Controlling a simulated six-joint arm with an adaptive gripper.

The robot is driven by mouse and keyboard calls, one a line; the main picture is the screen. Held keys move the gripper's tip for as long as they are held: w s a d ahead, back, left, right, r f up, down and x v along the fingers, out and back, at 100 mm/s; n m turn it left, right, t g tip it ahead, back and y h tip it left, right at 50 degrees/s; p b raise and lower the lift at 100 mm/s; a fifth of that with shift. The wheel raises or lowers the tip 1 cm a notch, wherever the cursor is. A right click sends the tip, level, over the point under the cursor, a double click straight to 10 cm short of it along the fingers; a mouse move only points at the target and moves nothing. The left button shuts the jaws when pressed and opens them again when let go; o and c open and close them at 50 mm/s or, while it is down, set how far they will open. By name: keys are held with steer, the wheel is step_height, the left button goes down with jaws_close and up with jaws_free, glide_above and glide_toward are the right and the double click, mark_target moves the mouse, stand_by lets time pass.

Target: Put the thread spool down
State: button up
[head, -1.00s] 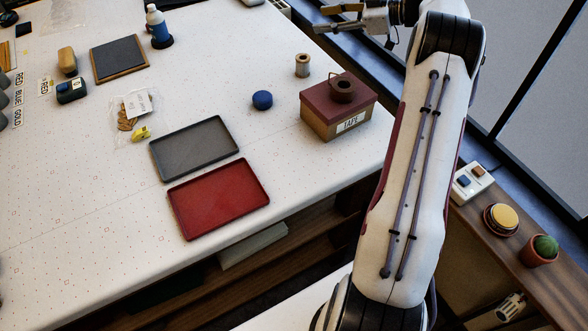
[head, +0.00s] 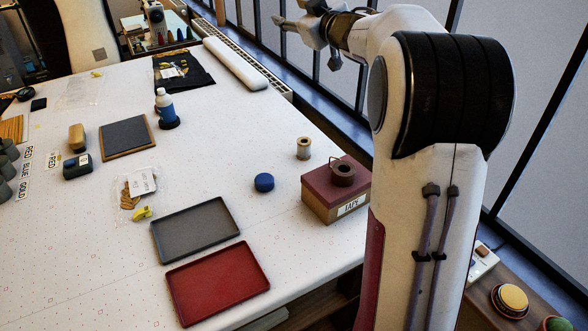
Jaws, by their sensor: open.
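The thread spool (head: 303,148), a small pale spool with light ends, stands upright on the white table near its right edge, behind the tape box. Nothing touches it. My gripper (head: 284,22) is high at the top of the head view, well above and apart from the spool, pointing left. It is open and I see nothing held in it. Its fingers are small and seen partly side-on.
A blue round object (head: 264,182), a grey tray (head: 195,230) and a red tray (head: 218,283) lie nearby. A blue-and-white bottle (head: 165,107) stands farther back. Windows line the right side.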

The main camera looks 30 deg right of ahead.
steer(key=s+a+m+g+h, duration=0.4)
steer(key=s+a, duration=0.3)
steer(key=s, duration=0.6)
steer(key=s+a+f+g+y, duration=0.1)
steer(key=s+a+f+g, duration=0.1)
steer(key=s+a+f, duration=0.4)
steer(key=s+a+f+g+y, duration=0.2)
steer(key=s+a+f, duration=0.4)
steer(key=s, duration=1)
steer(key=s+a+f+g+y, duration=0.1)
steer(key=s+a+f+g, duration=0.2)
steer(key=s+a+f, duration=0.3)
steer(key=s+f, duration=0.4)
steer(key=s, duration=0.1)
steer(key=shift+s+a+m+g, duration=0.2)
steer(key=shift+a+m+g, duration=0.1)
steer(key=shift+a, duration=0.1)
